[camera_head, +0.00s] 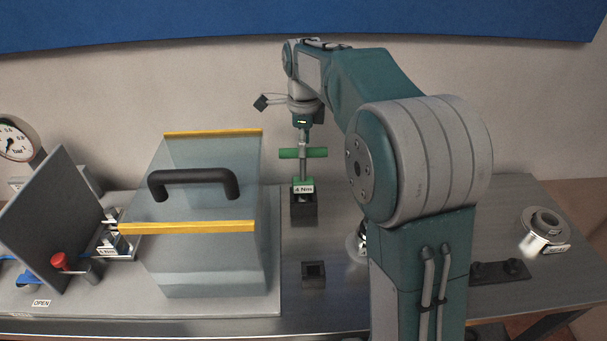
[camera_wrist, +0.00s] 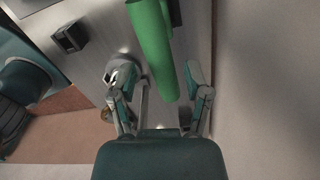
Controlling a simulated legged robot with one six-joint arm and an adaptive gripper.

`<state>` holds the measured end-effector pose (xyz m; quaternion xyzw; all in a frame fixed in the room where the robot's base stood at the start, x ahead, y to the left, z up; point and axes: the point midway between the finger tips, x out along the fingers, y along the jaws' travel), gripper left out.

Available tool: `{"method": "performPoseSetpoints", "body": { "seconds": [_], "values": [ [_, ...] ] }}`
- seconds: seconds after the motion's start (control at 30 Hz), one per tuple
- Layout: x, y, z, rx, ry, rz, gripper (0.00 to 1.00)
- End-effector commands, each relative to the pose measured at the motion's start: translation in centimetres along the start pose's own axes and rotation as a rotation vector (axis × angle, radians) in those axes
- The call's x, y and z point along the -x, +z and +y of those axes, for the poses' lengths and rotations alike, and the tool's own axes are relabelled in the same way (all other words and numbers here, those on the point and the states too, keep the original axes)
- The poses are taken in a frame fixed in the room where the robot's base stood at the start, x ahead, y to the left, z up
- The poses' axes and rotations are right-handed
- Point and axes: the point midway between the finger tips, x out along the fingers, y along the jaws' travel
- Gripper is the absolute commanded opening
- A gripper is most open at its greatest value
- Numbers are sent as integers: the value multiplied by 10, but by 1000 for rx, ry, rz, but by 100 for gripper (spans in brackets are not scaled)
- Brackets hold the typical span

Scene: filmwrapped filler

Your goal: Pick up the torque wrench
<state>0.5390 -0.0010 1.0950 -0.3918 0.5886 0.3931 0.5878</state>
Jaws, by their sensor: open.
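The torque wrench (camera_head: 317,153) has a green crossbar handle and stands upright in a black holder (camera_head: 304,212), with a "4 Nm" label low on it. My gripper (camera_head: 304,140) is directly above the handle, pointing down. In the wrist view, the wrench's green bar (camera_wrist: 150,40) runs between the two spread fingers of my gripper (camera_wrist: 155,75), with a visible gap to the finger on the left and a smaller one to the right. Whether a finger touches the bar cannot be told. The wrench's lower end is hidden in the holder.
A clear box with a black handle (camera_head: 193,178) and yellow edges stands left of the wrench. An empty black socket (camera_head: 314,274) is in front. A round metal part (camera_head: 542,228) and a dark strip (camera_head: 499,271) lie at the right. The wall is close behind.

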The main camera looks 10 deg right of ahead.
Motion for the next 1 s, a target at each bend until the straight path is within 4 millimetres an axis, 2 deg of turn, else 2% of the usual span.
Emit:
{"method": "performPoseSetpoints", "body": {
  "seconds": [0.4,0.67,0.7,0.77,0.8,0.83,1.0],
  "values": [
    [-51,0,-2,1,1,0,62],
    [-56,0,-2,1,-1,-1,62],
    [-55,0,-2,1,-1,-1,58],
    [-55,0,-2,1,-1,0,31],
    [-55,0,-2,1,-1,0,13],
    [-55,0,-2,1,-1,0,0],
    [-55,0,-2,1,-1,0,0]
  ]
}}
